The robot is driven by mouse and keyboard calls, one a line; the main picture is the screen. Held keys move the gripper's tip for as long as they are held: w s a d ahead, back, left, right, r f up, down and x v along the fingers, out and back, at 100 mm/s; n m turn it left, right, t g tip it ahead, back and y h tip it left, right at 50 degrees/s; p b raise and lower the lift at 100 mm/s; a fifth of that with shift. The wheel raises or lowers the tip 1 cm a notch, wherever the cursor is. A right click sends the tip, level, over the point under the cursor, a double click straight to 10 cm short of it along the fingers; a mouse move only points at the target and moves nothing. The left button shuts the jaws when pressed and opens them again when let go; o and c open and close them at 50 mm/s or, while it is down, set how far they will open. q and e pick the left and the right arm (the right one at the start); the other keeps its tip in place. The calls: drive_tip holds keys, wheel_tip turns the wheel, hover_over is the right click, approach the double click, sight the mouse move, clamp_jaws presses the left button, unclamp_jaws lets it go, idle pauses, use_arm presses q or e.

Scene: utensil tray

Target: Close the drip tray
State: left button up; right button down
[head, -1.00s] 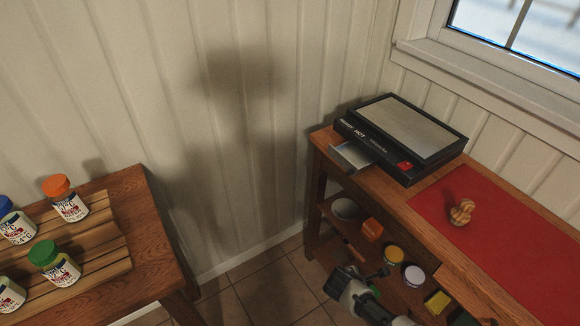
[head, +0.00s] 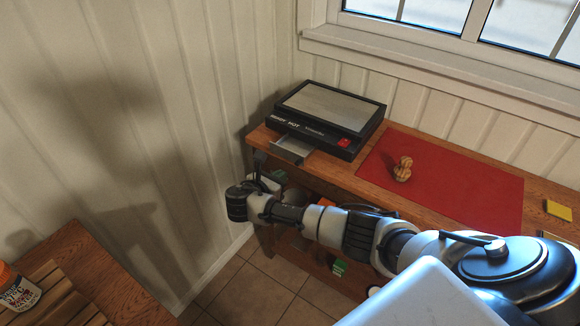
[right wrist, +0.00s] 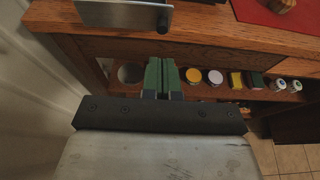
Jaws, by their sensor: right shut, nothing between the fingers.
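The drip tray (head: 294,150) is a small metal drawer. It sticks out from the front of the black hot plate (head: 318,133) on the wooden bench. In the right wrist view the drip tray (right wrist: 122,14) shows at the top, with a dark knob at its right end. My right gripper (head: 277,176) is in front of and below the tray, apart from it. In the right wrist view its green fingers (right wrist: 160,70) are together, with nothing between them. My left gripper is not in view.
The bench top (head: 335,165) carries a red mat (head: 445,180) with a wooden figure (head: 402,170). A lower shelf holds a bowl (right wrist: 130,73), jars and small boxes. Another wooden table (head: 95,270) is at the lower left. A wall stands left of the bench.

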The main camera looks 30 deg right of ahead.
approach(307, 152)
drive_tip(key=shift+s+a+f, duration=0.25)
drive_tip(key=shift+s+a, duration=0.6)
drive_tip(key=shift+s, duration=0.15)
drive_tip(key=shift+w+d+f, duration=0.1)
drive_tip(key=shift+w+d, duration=0.15)
drive_tip(key=shift+d, duration=0.35)
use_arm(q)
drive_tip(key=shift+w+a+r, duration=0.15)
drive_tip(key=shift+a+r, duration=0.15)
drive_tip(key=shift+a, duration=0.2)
use_arm(e)
drive_tip(key=w+d+b, duration=0.1)
drive_tip(key=d, duration=0.1)
drive_tip(key=w+d+b, duration=0.1)
drive_tip(key=d, duration=0.2)
drive_tip(key=w+d+b, duration=0.1)
drive_tip(key=d, duration=0.2)
drive_tip(key=shift+w+d+f, duration=0.15)
drive_tip(key=shift+w+f, duration=0.05)
drive_tip(key=shift+w+d+r, duration=0.1)
drive_tip(key=shift+w+d, duration=0.05)
drive_tip(key=shift+d, duration=0.2)
drive_tip(key=shift+r, duration=0.35)
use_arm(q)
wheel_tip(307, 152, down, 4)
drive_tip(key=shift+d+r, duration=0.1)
use_arm(e)
drive_tip(key=shift+d, duration=0.1)
